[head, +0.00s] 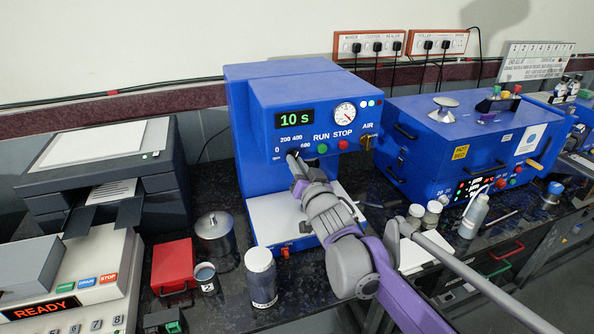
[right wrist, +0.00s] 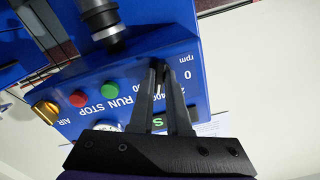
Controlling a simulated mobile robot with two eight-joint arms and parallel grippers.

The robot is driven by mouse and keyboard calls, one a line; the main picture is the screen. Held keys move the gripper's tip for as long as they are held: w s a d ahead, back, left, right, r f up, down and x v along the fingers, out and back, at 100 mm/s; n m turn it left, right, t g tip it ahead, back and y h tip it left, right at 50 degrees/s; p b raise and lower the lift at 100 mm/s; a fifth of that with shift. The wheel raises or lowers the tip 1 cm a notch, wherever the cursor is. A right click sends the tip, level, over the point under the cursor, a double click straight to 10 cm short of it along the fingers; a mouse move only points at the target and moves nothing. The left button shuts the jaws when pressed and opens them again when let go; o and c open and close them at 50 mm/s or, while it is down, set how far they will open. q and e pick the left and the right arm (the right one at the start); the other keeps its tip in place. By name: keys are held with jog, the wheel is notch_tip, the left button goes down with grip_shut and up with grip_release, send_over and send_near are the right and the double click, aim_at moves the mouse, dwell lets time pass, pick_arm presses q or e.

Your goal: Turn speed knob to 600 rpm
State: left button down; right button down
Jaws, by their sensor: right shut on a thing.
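The blue machine (head: 290,90) stands on the dark bench with a green "10 s" display (head: 294,119). The speed knob sits low on its front panel, among the marks 0, 200, 400 and 600 with "rpm" at the left. My right gripper (head: 294,156) reaches up to the panel and is shut on the knob, hiding most of it in the head view. In the right wrist view the two fingers (right wrist: 158,72) close around the small dark knob beside the 0 mark. My left gripper is out of view.
A green RUN button (head: 322,149), a red STOP button (head: 343,145) and a yellow AIR knob (head: 366,142) sit right of the knob.

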jog(key=m+b, duration=0.5)
jog(key=m, duration=0.3)
jog(key=shift+a+m, duration=0.1)
jog(key=shift+m, duration=0.3)
jog(key=shift+r, duration=0.1)
jog(key=c, duration=0.9)
grip_release()
jog(key=v, duration=1)
jog(key=shift+s, duration=0.4)
jog(key=shift+d, duration=0.25)
